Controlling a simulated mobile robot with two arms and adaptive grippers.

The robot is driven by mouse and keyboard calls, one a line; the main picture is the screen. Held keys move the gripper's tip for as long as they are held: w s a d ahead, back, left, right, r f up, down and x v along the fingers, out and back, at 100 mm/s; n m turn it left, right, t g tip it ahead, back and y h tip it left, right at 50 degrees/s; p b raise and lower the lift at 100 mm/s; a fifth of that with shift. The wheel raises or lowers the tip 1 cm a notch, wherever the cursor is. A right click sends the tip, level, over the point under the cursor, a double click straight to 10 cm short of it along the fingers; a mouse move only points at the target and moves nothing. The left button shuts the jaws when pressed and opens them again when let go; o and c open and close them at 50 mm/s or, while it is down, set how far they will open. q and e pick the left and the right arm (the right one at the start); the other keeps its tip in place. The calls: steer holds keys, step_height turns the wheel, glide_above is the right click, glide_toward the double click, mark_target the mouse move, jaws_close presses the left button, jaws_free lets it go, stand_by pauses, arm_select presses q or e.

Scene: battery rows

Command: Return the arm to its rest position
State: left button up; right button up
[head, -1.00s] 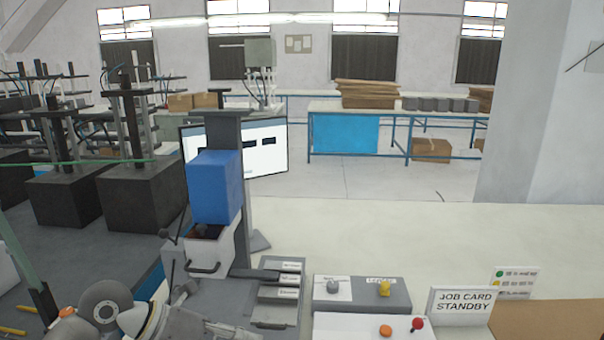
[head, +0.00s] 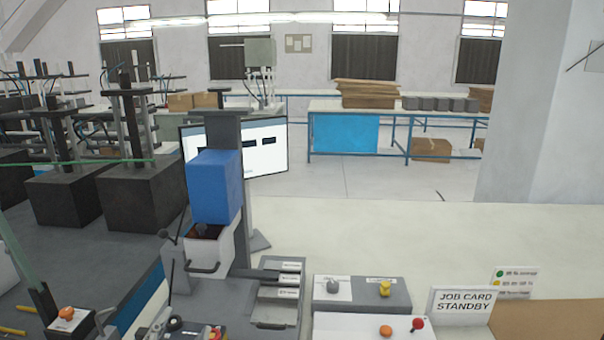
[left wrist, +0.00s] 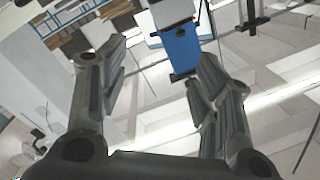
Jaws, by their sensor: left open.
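My left gripper (left wrist: 155,85) shows in the left wrist view with its two fingers spread wide and nothing between them. Beyond the fingers, that tilted view shows a blue block (left wrist: 180,48) and parts of the room. In the head view, neither of my grippers shows. The blue block of the machine (head: 214,187) stands on its column, above a white open-topped box (head: 208,250) with a dark handle.
A grey control box (head: 360,293) and a white panel with orange and red buttons (head: 350,329) lie on the bench. A job card reading STANDBY (head: 463,306) stands at right. Dark machines (head: 148,195) fill the left.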

arm_select(q)
steer(key=s+a+f+n+g+y, duration=0.1)
steer(key=s+f+n+g, duration=0.15)
steer(key=f, duration=0.25)
steer(key=s+a+f+n+g, duration=0.1)
steer(key=s+f+g, duration=0.2)
steer(key=f, duration=0.2)
steer(key=s+d+f+n+g+h, duration=0.1)
steer(key=s+d+f+g, duration=0.1)
steer(key=s+f+g, duration=0.6)
steer(key=s+d+f+g+h, duration=0.1)
steer(key=s+f, duration=0.4)
steer(key=s, duration=0.6)
step_height(320, 180, down, 26)
steer(key=s+g, duration=0.1)
steer(key=s, duration=0.1)
steer(key=s+a+f+g, duration=0.1)
steer(key=s+a+f, duration=0.1)
steer(key=s+f, duration=1.3)
steer(key=shift+s+a+f+y, duration=0.3)
steer(key=shift+s+a, duration=0.05)
steer(key=shift+s, duration=0.15)
steer(key=shift+g, duration=0.25)
